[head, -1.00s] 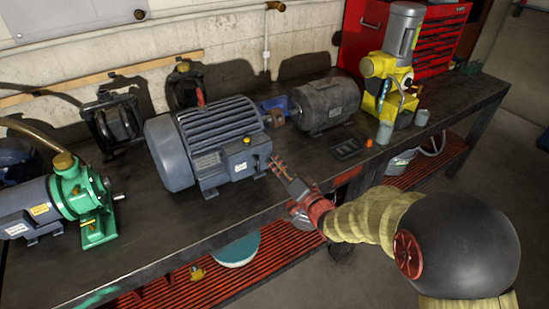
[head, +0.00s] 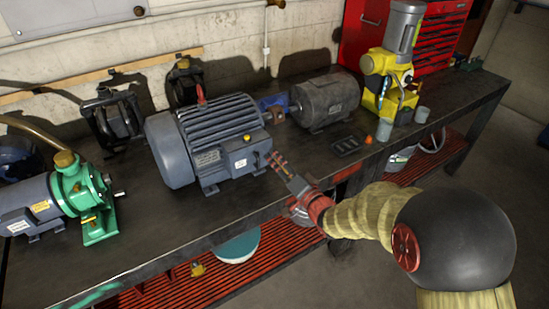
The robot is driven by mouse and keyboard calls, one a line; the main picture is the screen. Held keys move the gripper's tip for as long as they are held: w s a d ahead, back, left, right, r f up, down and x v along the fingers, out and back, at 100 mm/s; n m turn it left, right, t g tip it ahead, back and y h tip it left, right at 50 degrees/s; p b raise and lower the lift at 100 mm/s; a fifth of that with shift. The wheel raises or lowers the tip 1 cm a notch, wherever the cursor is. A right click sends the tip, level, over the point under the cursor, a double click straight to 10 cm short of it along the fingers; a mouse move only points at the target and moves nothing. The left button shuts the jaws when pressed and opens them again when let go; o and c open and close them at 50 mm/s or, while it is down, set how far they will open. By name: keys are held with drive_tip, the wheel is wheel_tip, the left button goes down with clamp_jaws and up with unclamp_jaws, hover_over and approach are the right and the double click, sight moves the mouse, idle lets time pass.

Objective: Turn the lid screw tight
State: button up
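A large blue-grey finned motor (head: 210,125) stands on the dark workbench. A terminal box (head: 238,160) with a white label sits on its near right side. A small yellow screw head (head: 247,138), which looks like the lid screw, shows on top of the box. How far it is screwed in is too small to tell. My gripper (head: 270,157) comes in from the lower right, with its fingers just right of the box and apart from the screw in the picture. I see nothing held in it. The finger gap is too small to judge.
A green pump (head: 85,195) stands at the left and a smaller grey motor (head: 325,102) behind right. A dark tray (head: 348,146), an orange cone (head: 369,139) and a yellow machine (head: 385,80) are farther right. The bench front (head: 180,225) is clear.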

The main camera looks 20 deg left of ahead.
drive_tip(key=shift+n+b, duration=4.25)
drive_tip(key=shift+n, duration=1.35)
drive_tip(key=shift+c, duration=0.5)
drive_tip(key=c, duration=0.6)
drive_tip(key=shift+m+p, duration=0.3)
